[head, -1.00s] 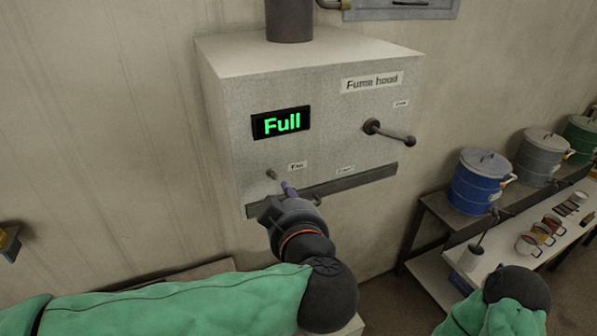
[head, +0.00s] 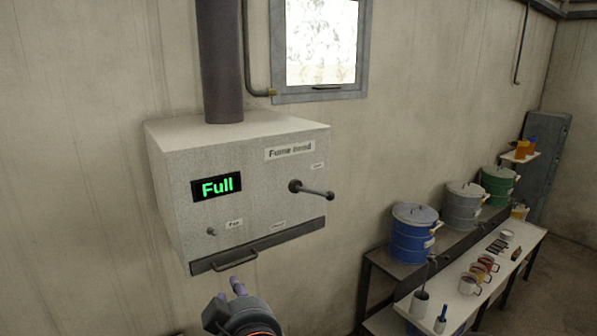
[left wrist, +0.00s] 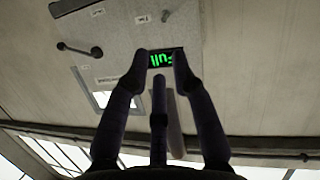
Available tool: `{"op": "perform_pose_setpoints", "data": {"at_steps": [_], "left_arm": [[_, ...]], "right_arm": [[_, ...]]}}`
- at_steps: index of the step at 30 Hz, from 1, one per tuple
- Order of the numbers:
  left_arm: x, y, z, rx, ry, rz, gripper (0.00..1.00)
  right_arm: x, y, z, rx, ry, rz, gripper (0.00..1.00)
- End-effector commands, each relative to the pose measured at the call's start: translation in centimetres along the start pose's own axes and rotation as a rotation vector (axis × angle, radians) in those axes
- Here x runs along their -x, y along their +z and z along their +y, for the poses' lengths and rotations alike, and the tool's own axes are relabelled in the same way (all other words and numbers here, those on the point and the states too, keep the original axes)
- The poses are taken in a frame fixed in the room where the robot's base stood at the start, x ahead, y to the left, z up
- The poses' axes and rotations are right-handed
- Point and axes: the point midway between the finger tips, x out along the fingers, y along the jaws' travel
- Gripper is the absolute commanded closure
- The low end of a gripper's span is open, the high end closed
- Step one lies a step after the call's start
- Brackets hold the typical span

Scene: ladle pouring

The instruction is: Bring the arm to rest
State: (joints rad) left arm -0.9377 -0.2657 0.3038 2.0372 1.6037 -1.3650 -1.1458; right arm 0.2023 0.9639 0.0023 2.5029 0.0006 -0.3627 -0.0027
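My left gripper (head: 237,287) is at the bottom of the head view, in front of and below the fume hood (head: 290,207). Its dark fingers are spread apart with nothing between them, as the left wrist view (left wrist: 160,62) shows. The small fan knob (head: 211,231) sits below the display, clear of the fingers. My right gripper is not in view.
A lever (head: 312,190) sticks out from the hood's front, and a handle (head: 222,265) runs along its lower edge. At right, a bench (head: 512,262) holds cups, and lidded drums, including a blue one (head: 412,235), stand behind it.

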Motion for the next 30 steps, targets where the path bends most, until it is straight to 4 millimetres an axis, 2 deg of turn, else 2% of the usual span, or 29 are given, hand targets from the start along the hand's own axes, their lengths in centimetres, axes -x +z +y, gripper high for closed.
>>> {"op": "perform_pose_setpoints", "data": {"at_steps": [11,17,20,23,27,30], "left_arm": [[-4.0,4.6,0.8,-0.038,0.02,0.036,0.75],[-7.4,8.7,1.2,-0.072,0.046,0.048,0.75],[-9.8,12.0,1.2,-0.099,0.065,0.046,0.75],[-12.9,16.7,1.1,-0.136,0.093,0.028,0.75],[-17.5,24.8,0.1,-0.19,0.14,-0.031,0.75],[-20.2,30.5,-0.9,-0.223,0.172,-0.092,0.75]], "right_arm": [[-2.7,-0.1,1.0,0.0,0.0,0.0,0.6],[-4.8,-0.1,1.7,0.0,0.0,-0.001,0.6],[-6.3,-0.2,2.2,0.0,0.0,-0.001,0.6],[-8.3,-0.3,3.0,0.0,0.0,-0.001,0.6],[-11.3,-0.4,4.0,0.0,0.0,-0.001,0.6],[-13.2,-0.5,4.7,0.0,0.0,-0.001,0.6]]}}
